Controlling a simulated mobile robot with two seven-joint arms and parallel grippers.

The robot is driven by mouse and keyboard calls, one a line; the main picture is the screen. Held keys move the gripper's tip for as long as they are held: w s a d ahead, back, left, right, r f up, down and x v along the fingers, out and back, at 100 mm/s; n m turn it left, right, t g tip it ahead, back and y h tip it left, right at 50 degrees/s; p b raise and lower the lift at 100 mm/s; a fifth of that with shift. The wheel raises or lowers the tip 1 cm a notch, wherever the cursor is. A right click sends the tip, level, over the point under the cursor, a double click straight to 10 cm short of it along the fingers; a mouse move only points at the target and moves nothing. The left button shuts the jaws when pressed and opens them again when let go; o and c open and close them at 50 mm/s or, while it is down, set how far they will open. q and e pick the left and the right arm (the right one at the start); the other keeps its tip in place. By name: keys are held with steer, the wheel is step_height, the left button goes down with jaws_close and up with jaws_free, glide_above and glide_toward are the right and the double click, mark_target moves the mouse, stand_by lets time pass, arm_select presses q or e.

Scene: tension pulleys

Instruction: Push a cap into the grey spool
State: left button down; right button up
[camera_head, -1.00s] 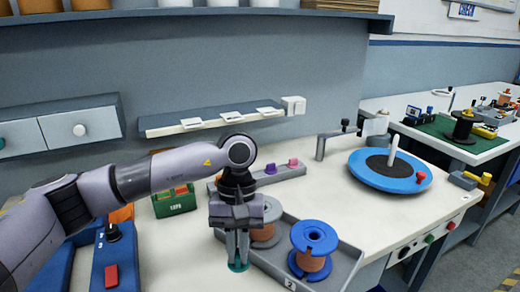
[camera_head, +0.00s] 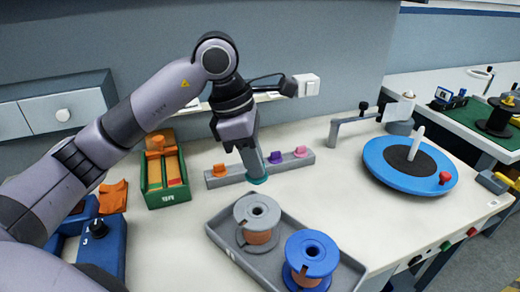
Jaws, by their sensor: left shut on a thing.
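The grey spool (camera_head: 242,212), wound with copper-coloured wire, stands upright in a grey tray (camera_head: 228,245). Its centre hole shows dark and open at the top. My left gripper (camera_head: 256,172) points down behind the grey spool, in front of the cap rack (camera_head: 222,181) in the picture. It is shut on a small teal cap (camera_head: 259,181), which shows at its fingertips; the fingers hide part of the cap. An orange cap (camera_head: 219,170), a purple cap (camera_head: 275,158) and a pink cap (camera_head: 300,152) sit on the rack. My right gripper is not in view.
A blue spool (camera_head: 310,247) stands beside the grey spool in the tray. A green box (camera_head: 154,187) is left of the rack. A blue turntable (camera_head: 436,181) with a white post is at the right. Bare white table lies between tray and turntable.

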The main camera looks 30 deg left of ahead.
arm_select(q)
step_height(320, 180, down, 7)
steer(key=b, duration=0.5)
stand_by(0.3)
steer(key=shift+f+b, duration=0.15)
steer(key=shift+b, duration=0.25)
stand_by(1.3)
stand_by(0.3)
steer(key=shift+f+b, duration=0.9)
steer(key=shift+f, duration=0.15)
steer(key=shift+f, duration=0.15)
steer(key=c, duration=1.1)
jaws_free()
